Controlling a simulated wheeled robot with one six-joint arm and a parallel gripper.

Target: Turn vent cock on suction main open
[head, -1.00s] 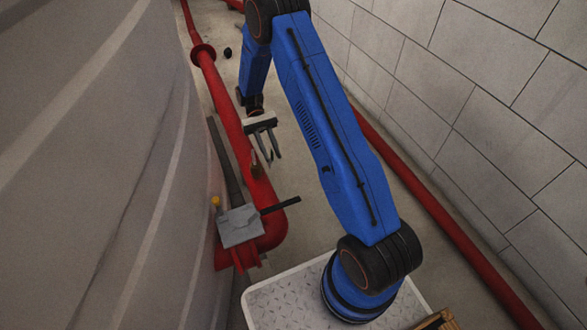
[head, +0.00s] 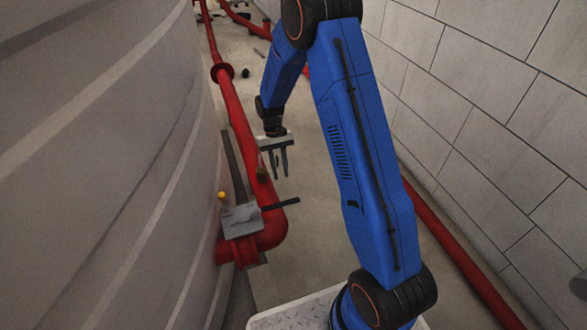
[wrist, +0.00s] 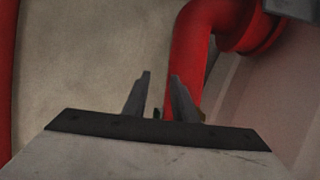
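The red suction main (head: 243,130) runs along the foot of the large grey tank and bends at its near end. A small brownish fitting, which looks like the vent cock (head: 262,174), stands on top of the pipe. My gripper (head: 279,172) points down just right of it, fingers apart and nothing seen held. In the wrist view, the open gripper (wrist: 160,78) has floor and the red pipe bend (wrist: 192,55) behind its fingers. Small dark bits show low by the fingers; I cannot tell whether they are the cock. Contact cannot be told.
A grey box (head: 242,219) with a black lever (head: 281,203) and a yellow knob (head: 221,195) sits near the pipe bend. The grey tank (head: 100,170) closes the left side, a block wall (head: 480,120) the right. Another red pipe (head: 450,240) runs along that wall.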

